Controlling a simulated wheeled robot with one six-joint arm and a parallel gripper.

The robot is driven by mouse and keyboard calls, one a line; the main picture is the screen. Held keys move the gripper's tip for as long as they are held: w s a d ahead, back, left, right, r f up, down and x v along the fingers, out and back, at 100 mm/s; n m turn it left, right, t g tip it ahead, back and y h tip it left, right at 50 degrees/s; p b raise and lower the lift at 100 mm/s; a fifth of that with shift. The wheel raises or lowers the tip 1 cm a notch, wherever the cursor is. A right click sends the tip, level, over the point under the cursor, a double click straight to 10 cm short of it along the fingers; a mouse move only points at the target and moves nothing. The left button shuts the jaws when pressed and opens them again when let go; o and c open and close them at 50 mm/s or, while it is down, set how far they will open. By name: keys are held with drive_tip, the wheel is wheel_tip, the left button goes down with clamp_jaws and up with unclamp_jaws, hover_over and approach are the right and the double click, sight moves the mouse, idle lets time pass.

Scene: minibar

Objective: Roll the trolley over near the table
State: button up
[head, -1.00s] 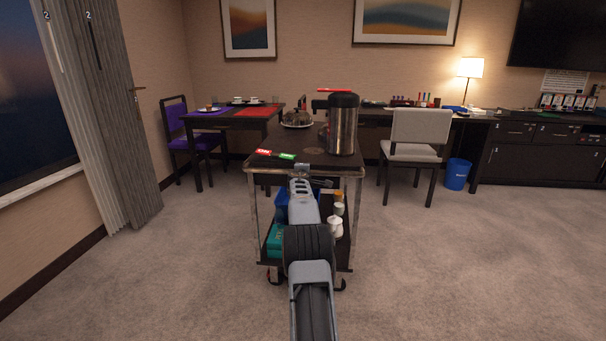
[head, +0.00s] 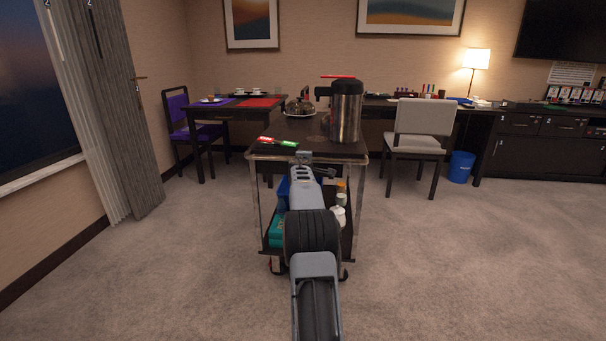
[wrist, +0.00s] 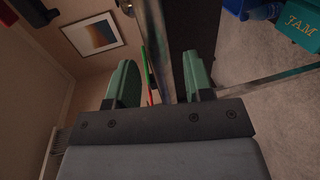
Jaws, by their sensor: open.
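The trolley (head: 262,151) stands straight ahead in the head view, with a dark top, metal legs, a lower shelf and wheels. My gripper (head: 310,158) is at its near top edge. In the wrist view my gripper (wrist: 160,80) is open, with a green finger on either side of a metal bar (wrist: 160,40) of the trolley. Whether the fingers touch the bar is unclear. The dark table (head: 233,114), with purple and red mats, stands behind and left of the trolley. The trolley's far end overlaps the table's right side in view, so the gap is hidden.
On the trolley are a steel flask (head: 346,115), a covered dish (head: 300,108), red and green markers (head: 280,143) and a teal box (head: 276,231). A purple chair (head: 180,120), grey chair (head: 418,130) and blue bin (head: 460,167) stand nearby. Carpet is clear both sides.

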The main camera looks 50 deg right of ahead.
drive_tip(key=b+v, duration=0.4)
drive_tip(key=v, duration=0.7)
idle(0.3)
